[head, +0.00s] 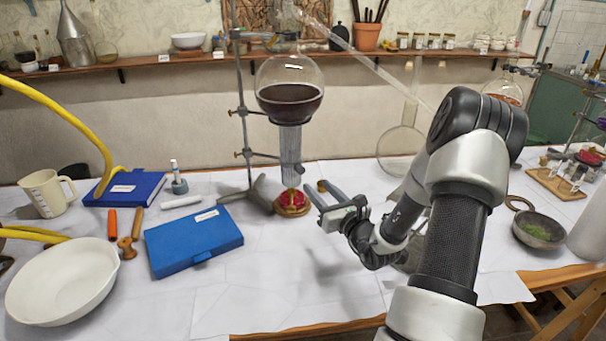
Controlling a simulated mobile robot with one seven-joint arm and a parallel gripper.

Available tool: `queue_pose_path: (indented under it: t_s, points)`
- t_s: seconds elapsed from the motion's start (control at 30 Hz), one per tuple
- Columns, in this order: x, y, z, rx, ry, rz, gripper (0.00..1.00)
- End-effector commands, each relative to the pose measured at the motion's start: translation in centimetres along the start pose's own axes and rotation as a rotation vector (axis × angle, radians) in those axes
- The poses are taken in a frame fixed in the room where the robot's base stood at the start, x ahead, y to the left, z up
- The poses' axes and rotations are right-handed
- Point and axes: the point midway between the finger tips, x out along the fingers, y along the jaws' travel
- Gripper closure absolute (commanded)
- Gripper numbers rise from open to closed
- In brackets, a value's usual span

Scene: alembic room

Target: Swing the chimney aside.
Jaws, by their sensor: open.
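The chimney (290,157) is a grey, translucent upright cylinder. It stands directly under a round glass flask (290,77) of dark liquid, above a small burner (291,201) with a red top and a round wooden base. The flask is held at a metal stand (242,110) on the left, and a clamp rod reaches from the stand toward the chimney. My gripper (315,187) is open and empty. Its fingers point toward the chimney's lower right side, with the fingertips close to it in the picture. I cannot tell whether they touch it.
A blue case (193,241) and a blue book (125,188) lie left of the stand. A white bowl (62,281) is at the front left. A glass tube slopes right from the flask toward a clear flask (401,148). The table front below the burner is clear.

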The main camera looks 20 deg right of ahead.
Motion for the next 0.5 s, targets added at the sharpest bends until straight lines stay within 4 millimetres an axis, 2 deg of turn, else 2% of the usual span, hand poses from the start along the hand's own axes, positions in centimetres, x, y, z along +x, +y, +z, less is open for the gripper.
queue_pose_path:
  t_s: [0.1,0.3,0.5]
  points:
    - [2.8,0.1,-0.1,-0.001,-0.001,0.003,0.6]
    - [6.8,0.1,-0.1,0.001,-0.002,0.002,0.6]
    - [9.3,0.1,-0.1,-0.001,0.0,0.001,0.6]
